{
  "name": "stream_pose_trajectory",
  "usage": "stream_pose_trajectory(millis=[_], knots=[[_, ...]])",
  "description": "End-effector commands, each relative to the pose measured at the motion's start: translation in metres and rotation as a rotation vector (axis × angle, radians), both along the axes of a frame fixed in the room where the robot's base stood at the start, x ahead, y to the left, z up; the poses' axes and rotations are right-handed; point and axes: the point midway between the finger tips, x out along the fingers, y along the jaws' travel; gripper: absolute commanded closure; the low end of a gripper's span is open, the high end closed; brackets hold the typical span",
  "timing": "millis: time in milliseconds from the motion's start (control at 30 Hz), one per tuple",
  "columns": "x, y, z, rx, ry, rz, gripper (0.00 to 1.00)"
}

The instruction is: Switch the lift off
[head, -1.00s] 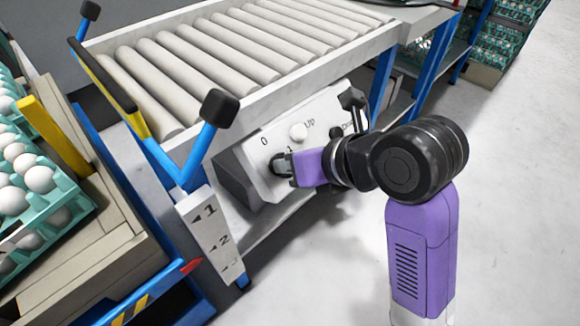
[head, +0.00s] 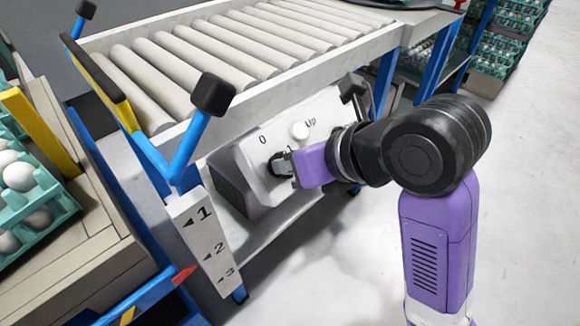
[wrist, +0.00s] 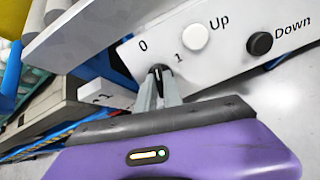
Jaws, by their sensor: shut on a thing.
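The lift's control box (head: 228,186) has a pale sloping panel below the roller conveyor. Its black rotary knob (head: 275,164) sits by the marks 0 and 1. My gripper (head: 285,166) is at the panel, its fingers closed around the knob. In the wrist view the fingertips (wrist: 161,82) grip the knob (wrist: 157,70), just below and between the 0 and the 1. The fingers hide much of it, so I cannot tell which mark it points to. The white Up button (wrist: 195,37) and the black Down button (wrist: 260,43) are to its right, untouched.
The roller conveyor (head: 222,50) lies above the box. A blue lever with a black end (head: 212,94) stands left of it, over a plate marked 1, 2, 3 (head: 205,245). Egg trays (head: 30,205) are at the far left. The floor at right is clear.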

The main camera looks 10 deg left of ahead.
Motion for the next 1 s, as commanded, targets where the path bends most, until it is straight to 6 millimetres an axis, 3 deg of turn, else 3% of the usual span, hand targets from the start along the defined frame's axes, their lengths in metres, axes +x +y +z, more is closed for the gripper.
stream_pose_trajectory(millis=[867,900,1000], knots=[[0.0003,-0.0014,0.002,-0.109,-0.139,0.152,1.0],[-0.0011,0.0011,0.0014,-0.106,-0.138,0.155,0.83],[-0.0011,0.0015,0.0016,-0.103,-0.136,0.154,0.64]])
